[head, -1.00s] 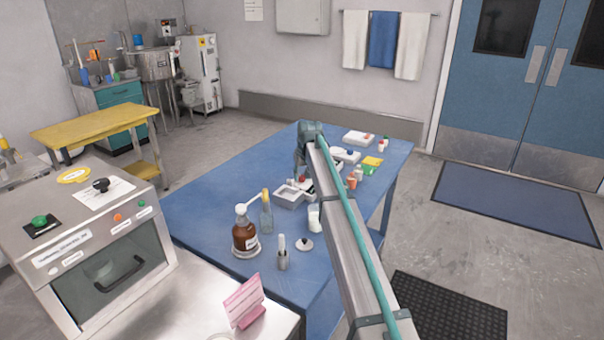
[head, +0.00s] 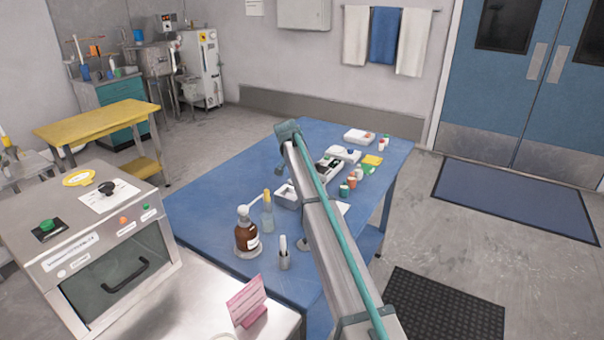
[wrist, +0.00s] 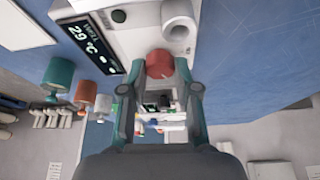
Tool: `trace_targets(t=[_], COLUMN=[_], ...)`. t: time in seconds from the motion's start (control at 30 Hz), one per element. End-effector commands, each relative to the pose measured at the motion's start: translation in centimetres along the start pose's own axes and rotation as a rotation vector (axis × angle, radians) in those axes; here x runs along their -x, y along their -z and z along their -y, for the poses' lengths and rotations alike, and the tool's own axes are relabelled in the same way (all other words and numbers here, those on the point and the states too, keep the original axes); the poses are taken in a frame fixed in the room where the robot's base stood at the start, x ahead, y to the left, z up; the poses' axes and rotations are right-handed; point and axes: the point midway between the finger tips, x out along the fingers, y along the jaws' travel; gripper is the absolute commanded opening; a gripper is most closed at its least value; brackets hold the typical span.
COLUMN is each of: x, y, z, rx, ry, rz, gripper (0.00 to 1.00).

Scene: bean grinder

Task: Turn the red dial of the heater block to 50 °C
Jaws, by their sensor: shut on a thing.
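The red dial (wrist: 159,64) sits on the white heater block (wrist: 137,40) in the wrist view. My gripper (wrist: 161,78) is shut on the dial, with one fingertip on each side of it. Its dark display (wrist: 87,47) beside the dial shows about 29 °C, turned in the picture. In the head view my arm covers the dial and much of the block; part of my gripper (head: 281,169) shows left of the arm over the blue table.
A white round part (wrist: 180,25) stands close beside the dial. Several coloured-capped vials, including an orange one (wrist: 86,93), stand near the display.

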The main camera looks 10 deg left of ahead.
Motion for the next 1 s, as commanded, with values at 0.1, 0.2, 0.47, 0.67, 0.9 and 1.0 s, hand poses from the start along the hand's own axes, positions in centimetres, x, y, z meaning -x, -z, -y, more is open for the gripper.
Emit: trace_targets(t=[0.1, 0.2, 0.47, 0.67, 0.9, 1.0], x=[-0.02, -0.03, -0.04, -0.03, -0.02, -0.02], y=[0.11, 0.13, 0.12, 0.09, 0.05, 0.04], z=[0.24, 0.25, 0.29, 0.28, 0.25, 0.24], rx=[-0.099, -0.179, -0.346, -0.422, -0.456, -0.458], ry=[-0.041, -0.075, -0.144, -0.174, -0.188, -0.189], rz=[0.001, 0.000, 0.000, 0.001, 0.002, 0.002], gripper=[0.00, 0.00, 0.00, 0.00, 0.00, 0.00])
